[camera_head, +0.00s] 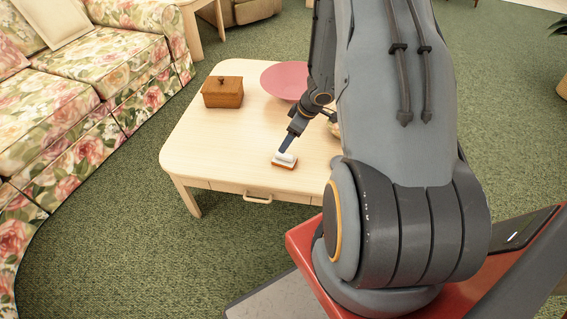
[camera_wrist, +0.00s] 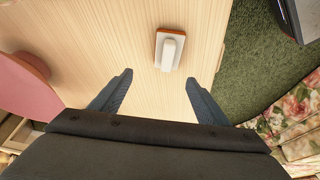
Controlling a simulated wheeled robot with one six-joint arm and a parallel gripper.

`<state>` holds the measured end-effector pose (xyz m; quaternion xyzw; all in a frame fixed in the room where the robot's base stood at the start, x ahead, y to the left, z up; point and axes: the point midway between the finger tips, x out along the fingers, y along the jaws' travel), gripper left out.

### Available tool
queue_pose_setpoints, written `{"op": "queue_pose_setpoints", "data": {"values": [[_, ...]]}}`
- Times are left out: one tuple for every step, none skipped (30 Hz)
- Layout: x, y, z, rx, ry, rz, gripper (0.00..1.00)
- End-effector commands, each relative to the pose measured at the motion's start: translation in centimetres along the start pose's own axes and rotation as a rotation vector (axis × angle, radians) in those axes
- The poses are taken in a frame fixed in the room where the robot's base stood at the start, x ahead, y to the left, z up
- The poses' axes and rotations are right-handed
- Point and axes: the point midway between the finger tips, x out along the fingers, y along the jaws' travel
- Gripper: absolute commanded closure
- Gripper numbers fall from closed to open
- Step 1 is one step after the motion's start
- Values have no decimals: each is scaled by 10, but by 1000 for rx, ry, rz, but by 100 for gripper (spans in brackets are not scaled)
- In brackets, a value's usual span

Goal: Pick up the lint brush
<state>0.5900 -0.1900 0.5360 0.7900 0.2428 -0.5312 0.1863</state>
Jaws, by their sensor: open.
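The lint brush (camera_head: 285,160) lies on the light wooden coffee table (camera_head: 225,150) near its front edge. It has a white handle and an orange-brown base. In the wrist view the lint brush (camera_wrist: 170,50) lies ahead of my gripper (camera_wrist: 159,85), a little right of the middle between the fingers. My gripper (camera_head: 286,143) is open and empty. In the head view its fingers overlap the far side of the brush; whether they touch it cannot be told. In the wrist view the fingertips stop short of the brush.
A brown wooden box (camera_head: 222,92) stands on the table at the back left. A pink bowl (camera_head: 285,80) stands at the back and is partly hidden by my arm. A floral sofa (camera_head: 85,75) is left of the table. The table top left of the brush is clear.

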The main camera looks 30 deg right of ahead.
Motion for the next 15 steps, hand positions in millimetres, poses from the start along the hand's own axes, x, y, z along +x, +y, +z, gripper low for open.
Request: {"op": "queue_pose_setpoints", "data": {"values": [[10, -2, 6, -9, 7, -21, 31], [13, -3, 8, -14, 12, -31, 31], [16, -4, 10, -18, 15, -41, 31], [18, -5, 12, -20, 17, -46, 31], [20, -6, 12, -22, 18, -50, 31], [23, -6, 13, -24, 19, -52, 31], [26, -7, 13, -25, 19, -53, 31], [30, -7, 13, -25, 19, -53, 31], [34, -7, 12, -25, 19, -53, 31], [37, -7, 12, -25, 19, -53, 31], [40, -7, 12, -25, 19, -52, 31], [44, -8, 13, -25, 19, -52, 31], [46, -8, 13, -25, 18, -52, 31], [49, -9, 14, -24, 18, -53, 31], [53, -9, 15, -24, 18, -52, 31]]}}
